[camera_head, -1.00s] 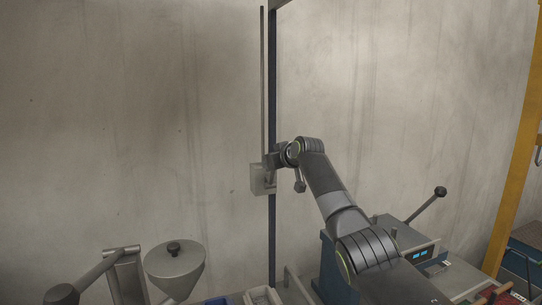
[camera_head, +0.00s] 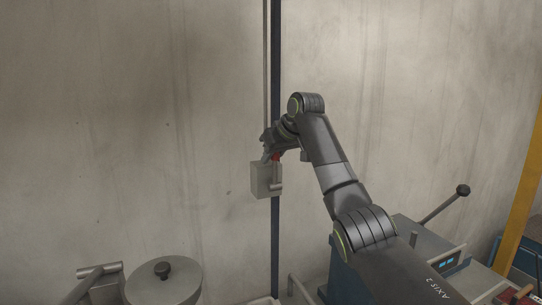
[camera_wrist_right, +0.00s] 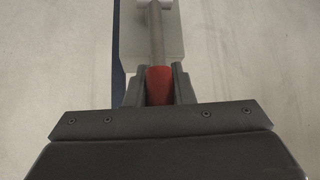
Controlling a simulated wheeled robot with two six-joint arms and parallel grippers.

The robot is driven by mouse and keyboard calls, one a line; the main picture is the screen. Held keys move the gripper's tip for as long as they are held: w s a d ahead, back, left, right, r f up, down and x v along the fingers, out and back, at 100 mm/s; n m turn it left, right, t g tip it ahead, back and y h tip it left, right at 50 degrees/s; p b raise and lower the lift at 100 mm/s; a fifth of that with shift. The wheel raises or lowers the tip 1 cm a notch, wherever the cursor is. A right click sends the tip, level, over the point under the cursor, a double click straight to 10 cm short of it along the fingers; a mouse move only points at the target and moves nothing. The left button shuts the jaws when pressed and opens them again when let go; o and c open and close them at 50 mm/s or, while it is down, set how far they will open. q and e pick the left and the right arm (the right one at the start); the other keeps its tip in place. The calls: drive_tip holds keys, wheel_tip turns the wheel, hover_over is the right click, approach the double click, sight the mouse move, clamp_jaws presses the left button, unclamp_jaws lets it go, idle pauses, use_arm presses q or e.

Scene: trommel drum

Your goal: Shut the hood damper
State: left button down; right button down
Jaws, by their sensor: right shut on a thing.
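The damper's control box (camera_head: 265,180) is a light grey box on the dark blue upright post (camera_head: 275,235), with a thin rod (camera_head: 265,60) running up from it. My right gripper (camera_head: 273,156) is at the box's upper part. In the right wrist view my right gripper (camera_wrist_right: 159,85) is shut on the red grip (camera_wrist_right: 160,86) of a lever, whose grey-brown shaft (camera_wrist_right: 157,35) runs up the picture in front of the pale box (camera_wrist_right: 174,50). A bit of red also shows in the head view (camera_head: 276,156). The left gripper does not show.
A lidded grey hopper (camera_head: 165,284) stands at lower left. A yellow post (camera_head: 522,220) is at far right. The wall around the post is bare.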

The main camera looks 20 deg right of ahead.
drive_tip(key=shift+r, duration=0.15)
drive_tip(key=c, duration=1.7)
unclamp_jaws()
drive_tip(key=o, duration=0.4)
drive_tip(key=shift+w, duration=0.1)
drive_tip(key=shift+o, duration=0.2)
drive_tip(key=shift+s+d+r+b, duration=0.1)
drive_tip(key=shift+s+r+b, duration=0.1)
drive_tip(key=shift+s+b, duration=0.2)
drive_tip(key=b+v, duration=0.7)
drive_tip(key=v, duration=0.9)
drive_tip(key=shift+r, duration=0.15)
